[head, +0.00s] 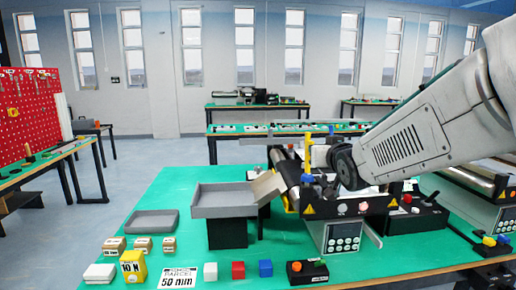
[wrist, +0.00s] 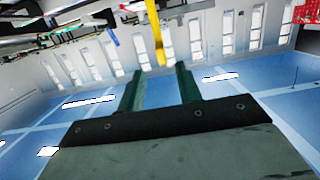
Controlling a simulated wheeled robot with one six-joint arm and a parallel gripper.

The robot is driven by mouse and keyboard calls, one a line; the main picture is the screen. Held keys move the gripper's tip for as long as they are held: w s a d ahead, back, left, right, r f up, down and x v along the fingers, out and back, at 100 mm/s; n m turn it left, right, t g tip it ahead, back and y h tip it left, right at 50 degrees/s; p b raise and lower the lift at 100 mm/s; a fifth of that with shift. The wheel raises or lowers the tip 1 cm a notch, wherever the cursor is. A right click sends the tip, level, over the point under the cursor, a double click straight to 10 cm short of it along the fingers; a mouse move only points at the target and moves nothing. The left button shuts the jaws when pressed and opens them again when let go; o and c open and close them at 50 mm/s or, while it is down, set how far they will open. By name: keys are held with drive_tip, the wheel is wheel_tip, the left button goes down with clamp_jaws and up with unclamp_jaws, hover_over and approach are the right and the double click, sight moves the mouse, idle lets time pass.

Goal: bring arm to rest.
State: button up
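My arm (head: 410,135) reaches in from the upper right in the head view. Its dark wrist end (head: 345,165) is above the mini conveyor (head: 350,206) on the green table (head: 150,215). My gripper's fingers cannot be made out in the head view. In the wrist view my gripper (wrist: 160,75) has its two dark green fingers clearly apart, with nothing between them. A yellow strip (wrist: 154,30) shows beyond the fingertips; I cannot tell whether it is near them. The wrist view is tilted, with windows and blue floor behind.
A grey tray (head: 224,211) on a black stand is left of the conveyor. A flat grey tray (head: 151,230), small boxes, coloured cubes and a black button box (head: 307,272) lie on the table. Another conveyor (head: 490,205) stands at right. The table's left back corner is clear.

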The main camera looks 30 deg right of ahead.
drive_tip(key=s+a+f+g+y, duration=0.2)
drive_tip(key=s+a+f+g, duration=0.2)
drive_tip(key=s+f+g, duration=0.6)
drive_tip(key=s+a+f+n+g+y, duration=0.1)
drive_tip(key=s+a+n+g+y, duration=0.2)
drive_tip(key=s+a, duration=1.1)
drive_tip(key=shift+s+a+n+g+y, duration=0.4)
drive_tip(key=shift+a+n+g, duration=0.1)
drive_tip(key=shift+a+n, duration=0.1)
